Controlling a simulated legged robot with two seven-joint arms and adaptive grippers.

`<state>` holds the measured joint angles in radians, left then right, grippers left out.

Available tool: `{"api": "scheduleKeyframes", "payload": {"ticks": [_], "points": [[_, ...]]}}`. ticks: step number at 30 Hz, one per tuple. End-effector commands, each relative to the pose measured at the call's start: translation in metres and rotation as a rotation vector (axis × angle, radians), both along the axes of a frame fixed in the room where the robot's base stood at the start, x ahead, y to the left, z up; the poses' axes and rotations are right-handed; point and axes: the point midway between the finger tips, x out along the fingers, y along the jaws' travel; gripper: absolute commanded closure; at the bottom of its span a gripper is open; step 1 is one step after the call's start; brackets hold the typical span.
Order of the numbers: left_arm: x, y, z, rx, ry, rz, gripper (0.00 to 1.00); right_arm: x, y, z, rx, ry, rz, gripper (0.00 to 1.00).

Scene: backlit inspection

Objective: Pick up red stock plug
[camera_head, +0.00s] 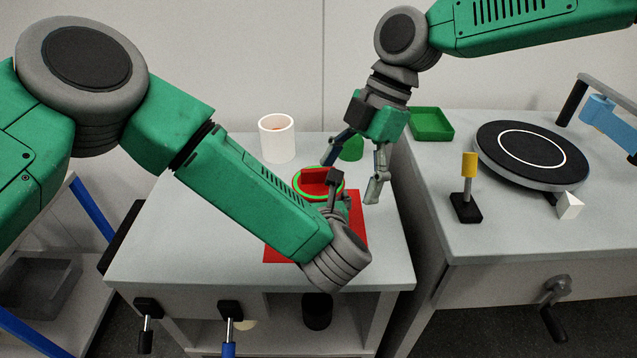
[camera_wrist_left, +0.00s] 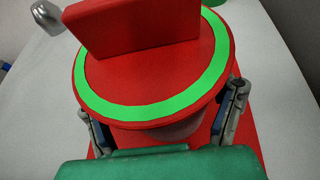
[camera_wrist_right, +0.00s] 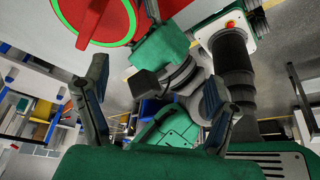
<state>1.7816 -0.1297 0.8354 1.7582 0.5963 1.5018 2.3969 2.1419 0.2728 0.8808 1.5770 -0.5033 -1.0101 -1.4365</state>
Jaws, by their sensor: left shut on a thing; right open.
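The red stock plug (camera_head: 314,178) is a red disc with a green ring and an upright red bar on top. It sits over the red mat (camera_head: 272,253); I cannot tell whether it touches it. In the left wrist view the plug (camera_wrist_left: 150,70) fills the middle, and my left gripper (camera_wrist_left: 160,108) is shut on it, one finger on each side below the disc. In the head view my left arm partly hides this grip. My right gripper (camera_head: 354,175) is open and empty, just right of and above the plug. The plug (camera_wrist_right: 110,25) is at the upper left of the right wrist view.
A white cup (camera_head: 277,142) and a green rounded piece (camera_head: 352,149) stand behind the plug. On the right bench are a green tray (camera_head: 431,124), a black turntable (camera_head: 530,155), a yellow-topped post (camera_head: 469,166) and a white wedge (camera_head: 569,205). The left table's left side is clear.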

Motion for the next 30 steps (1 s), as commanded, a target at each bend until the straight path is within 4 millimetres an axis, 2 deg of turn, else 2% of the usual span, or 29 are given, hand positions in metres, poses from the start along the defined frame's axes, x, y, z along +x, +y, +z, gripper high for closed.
{"api": "scheduleKeyframes", "payload": {"ticks": [3, 9, 12, 16, 19, 27, 30], "points": [[-0.001, 0.002, -0.004, 0.004, 0.01, 0.002, 0.56, 0.016, 0.018, 0.021, -0.056, -0.204, 0.306, 0.21], [-0.001, 0.002, -0.004, 0.005, 0.009, 0.004, 0.56, 0.035, 0.039, 0.052, -0.168, -0.432, 0.752, 0.21], [-0.001, 0.002, -0.004, 0.005, 0.009, 0.004, 0.56, 0.042, 0.045, 0.063, -0.215, -0.493, 0.903, 0.21], [-0.001, 0.001, -0.004, 0.005, 0.009, 0.004, 0.56, 0.046, 0.05, 0.071, -0.251, -0.531, 1.016, 0.21], [-0.001, 0.002, -0.004, 0.005, 0.009, 0.004, 0.56, 0.048, 0.051, 0.064, -0.261, -0.539, 1.048, 0.21], [-0.001, 0.001, -0.004, 0.005, 0.009, 0.004, 0.56, 0.055, 0.052, 0.018, -0.259, -0.539, 1.05, 0.21], [-0.001, 0.001, -0.004, 0.005, 0.008, 0.004, 0.56, 0.056, 0.052, 0.01, -0.259, -0.541, 1.05, 0.21]]}}
